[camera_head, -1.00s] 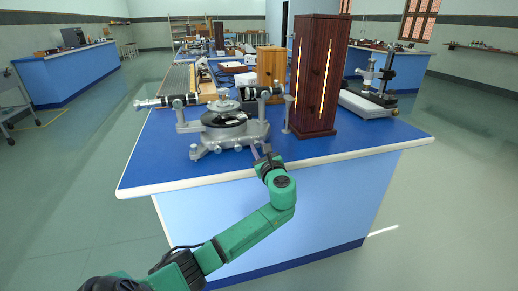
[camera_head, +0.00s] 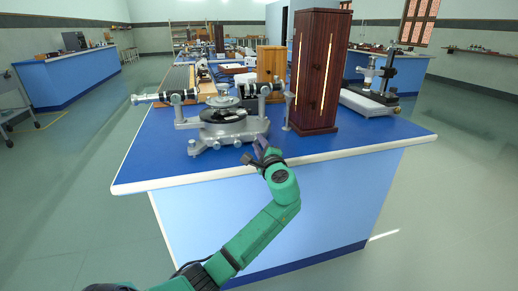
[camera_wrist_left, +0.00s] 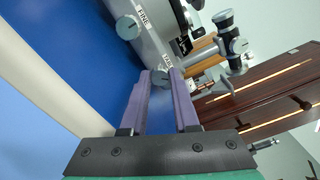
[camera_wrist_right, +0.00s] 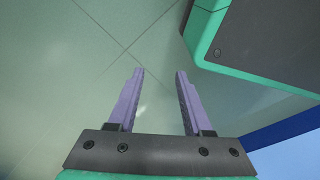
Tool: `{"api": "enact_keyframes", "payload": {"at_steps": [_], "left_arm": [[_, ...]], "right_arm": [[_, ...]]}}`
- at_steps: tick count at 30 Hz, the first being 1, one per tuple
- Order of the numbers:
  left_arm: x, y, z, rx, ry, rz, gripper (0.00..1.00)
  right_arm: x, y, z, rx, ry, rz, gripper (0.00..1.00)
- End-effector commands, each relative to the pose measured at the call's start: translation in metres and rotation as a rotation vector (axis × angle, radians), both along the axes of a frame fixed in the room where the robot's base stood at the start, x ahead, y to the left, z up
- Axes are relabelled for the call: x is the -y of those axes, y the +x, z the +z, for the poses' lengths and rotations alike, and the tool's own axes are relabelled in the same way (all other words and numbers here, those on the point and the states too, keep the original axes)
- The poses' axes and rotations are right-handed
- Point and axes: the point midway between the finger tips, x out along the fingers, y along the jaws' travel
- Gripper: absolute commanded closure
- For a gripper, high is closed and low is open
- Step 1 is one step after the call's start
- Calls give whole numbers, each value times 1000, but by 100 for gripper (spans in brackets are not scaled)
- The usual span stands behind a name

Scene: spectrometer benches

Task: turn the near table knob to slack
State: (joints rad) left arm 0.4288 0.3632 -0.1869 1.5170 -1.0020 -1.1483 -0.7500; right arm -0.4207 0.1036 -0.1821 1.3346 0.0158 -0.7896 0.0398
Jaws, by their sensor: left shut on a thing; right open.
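The grey metal spectrometer (camera_head: 225,128) stands upright near the front edge of the blue-topped bench (camera_head: 160,170). In the left wrist view, a small round grey knob (camera_wrist_left: 160,78) sits between my left gripper's purple fingertips (camera_wrist_left: 160,75), beside a white label that is only partly readable. My left gripper is shut on this knob; the fingers hide part of its sides. A second grey knob (camera_wrist_left: 128,27), by a label reading FINE, is apart from the fingers. In the head view my left gripper (camera_head: 257,148) reaches the instrument's near right side. My right gripper (camera_wrist_right: 160,75) is open and empty above the floor.
A tall dark wooden box (camera_head: 318,75) stands close to the right of the spectrometer, with a slim grey post (camera_head: 288,112) between them. A stand with a white base (camera_head: 368,103) is farther right. The bench top's front strip is clear.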

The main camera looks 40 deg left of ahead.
Motion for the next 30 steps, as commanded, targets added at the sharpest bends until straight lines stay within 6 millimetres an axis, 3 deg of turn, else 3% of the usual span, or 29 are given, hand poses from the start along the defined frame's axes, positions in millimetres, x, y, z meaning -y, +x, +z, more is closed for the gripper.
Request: {"api": "enact_keyframes", "payload": {"at_steps": [5,15,24,30], "left_arm": [[1,0,-6,137,-101,1,100],[1,0,-6,379,-271,1,100],[0,0,-5,515,-366,2,100],[1,0,-4,554,-393,2,100]], "right_arm": [[-4,18,12,7,5,-8,50],[-20,43,62,22,30,4,50],[-26,50,96,27,44,15,50],[-27,50,107,29,48,17,50]]}}
